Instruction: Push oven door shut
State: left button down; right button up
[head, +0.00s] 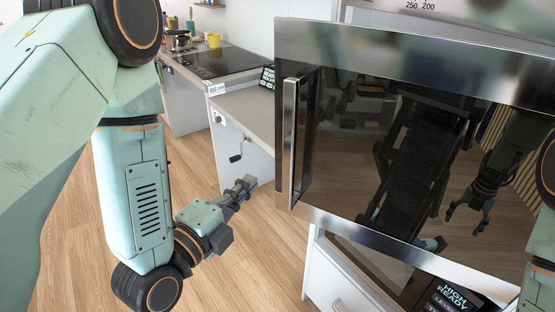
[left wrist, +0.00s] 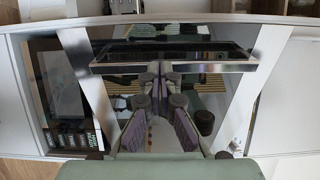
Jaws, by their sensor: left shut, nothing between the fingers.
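The oven door (head: 330,60) has a steel frame and dark reflective glass and fills the right of the head view. It stands out from the white cabinet front, so it looks open; how wide is hard to tell. Its bar handle (head: 290,140) runs up the door's left side. In the left wrist view, the handle (left wrist: 175,66) crosses beyond my fingers. My left gripper (head: 246,187) is shut and empty, left of the door and apart from the handle in the head view. In the left wrist view, its fingertips (left wrist: 154,72) point toward the door.
A counter with a black cooktop (head: 215,62), a pot (head: 178,40) and a yellow mug (head: 214,40) stands at the back left. A crank (head: 238,152) sticks out of the white panel below it. Wooden floor (head: 260,255) is free between my left arm and the oven cabinet.

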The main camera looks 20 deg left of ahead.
pick_arm(q)
jog(key=b, duration=0.1)
send_near(278, 155)
jog(key=w+d+r, duration=0.3)
jog(key=w, duration=0.2)
jog(key=shift+w+d+f, duration=0.2)
jog(key=shift+w+f, duration=0.1)
jog(key=shift+w, duration=0.3)
dwell(0.4)
